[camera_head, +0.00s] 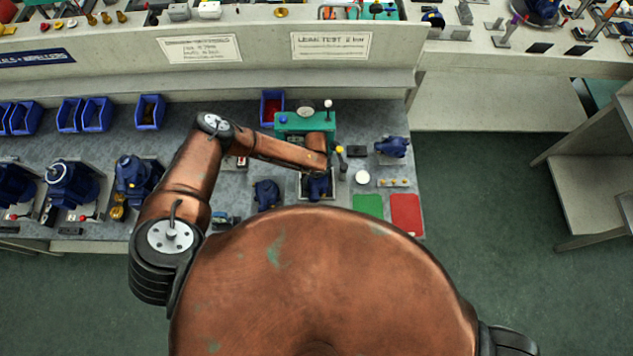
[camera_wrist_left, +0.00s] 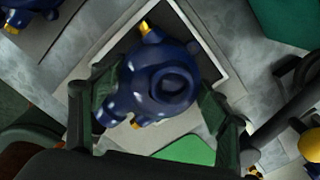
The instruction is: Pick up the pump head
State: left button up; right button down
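A dark blue pump head (camera_head: 318,188) sits in a pale-rimmed square tray on the grey bench. In the left wrist view the pump head (camera_wrist_left: 160,82) shows a round opening and brass-coloured fittings. My left gripper (camera_wrist_left: 160,100) is above it, with one finger on each side. The fingers look spread, and a small gap shows on the right; I cannot tell whether the left finger touches. In the head view my left gripper (camera_head: 319,172) is partly hidden by its own arm. My right gripper is not in view.
Another blue pump (camera_head: 266,194) stands left of the tray, and one (camera_head: 392,147) stands to the right. A green fixture (camera_head: 300,121) is behind. Green (camera_head: 368,206) and red (camera_head: 406,213) mats lie front right. Blue bins (camera_head: 150,111) line the bench's back.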

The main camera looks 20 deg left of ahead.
pick_arm(q)
jog(key=c, duration=0.9)
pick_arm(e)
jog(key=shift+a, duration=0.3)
pick_arm(q)
jog(key=shift+w+r, duration=0.1)
